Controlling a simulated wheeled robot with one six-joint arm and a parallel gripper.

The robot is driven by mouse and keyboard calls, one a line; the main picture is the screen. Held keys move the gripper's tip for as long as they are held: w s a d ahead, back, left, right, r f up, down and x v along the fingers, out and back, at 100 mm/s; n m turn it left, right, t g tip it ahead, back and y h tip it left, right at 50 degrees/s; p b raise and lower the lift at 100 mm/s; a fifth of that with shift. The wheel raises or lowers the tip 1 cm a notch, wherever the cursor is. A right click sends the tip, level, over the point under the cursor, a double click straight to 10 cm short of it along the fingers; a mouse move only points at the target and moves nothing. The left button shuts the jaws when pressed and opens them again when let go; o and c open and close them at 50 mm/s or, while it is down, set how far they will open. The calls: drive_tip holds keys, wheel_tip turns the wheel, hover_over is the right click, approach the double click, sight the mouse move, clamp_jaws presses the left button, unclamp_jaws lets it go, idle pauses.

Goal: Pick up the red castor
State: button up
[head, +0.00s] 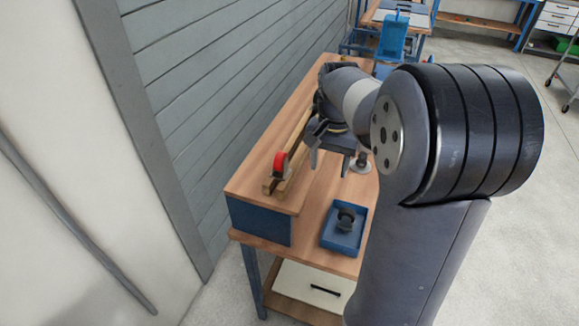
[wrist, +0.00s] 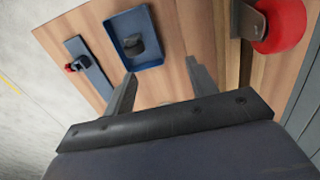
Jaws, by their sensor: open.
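The red castor (head: 281,163) has a red wheel and sits on the raised wooden shelf near its front end. In the wrist view the red castor (wrist: 282,25) is at the upper right, cut by the top edge, beside its dark bracket. My gripper (head: 329,163) is open and empty, to the right of the castor in the head view and apart from it. In the wrist view my gripper (wrist: 162,90) shows its two fingers spread over bare wood, with the castor outside them on the right.
A blue tray (head: 328,240) holding a dark castor (head: 346,217) stands on the lower benchtop; both show in the wrist view. A narrow plate (wrist: 92,70) with a small dark and red part lies left of it there. A grey slatted wall (head: 210,80) runs beside the shelf.

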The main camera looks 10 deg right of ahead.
wheel_tip(320, 180, up, 7)
hover_over(280, 154)
drive_tip(key=s+d, duration=0.3)
drive_tip(key=w+a+r, duration=0.1)
drive_tip(key=w+a+r+p, duration=0.1)
drive_tip(key=a, duration=0.1)
drive_tip(key=shift+w+r, duration=0.1)
drive_tip(key=shift+w, duration=0.1)
drive_tip(key=shift+s+a+f, duration=0.15)
drive_tip(key=shift+f, duration=0.15)
wheel_tip(280, 154, down, 4)
drive_tip(key=shift+f, duration=0.15)
drive_tip(key=shift+w+f+p, duration=0.15)
drive_tip(key=shift+f, duration=0.75)
drive_tip(key=shift+w+f+p, duration=0.15)
drive_tip(key=shift+w+f, duration=0.05)
drive_tip(key=shift+f, duration=0.7)
drive_tip(key=shift+w+f+p, duration=0.15)
drive_tip(key=shift+f, duration=0.75)
drive_tip(key=shift+c, duration=0.4)
drive_tip(key=c, duration=1.1)
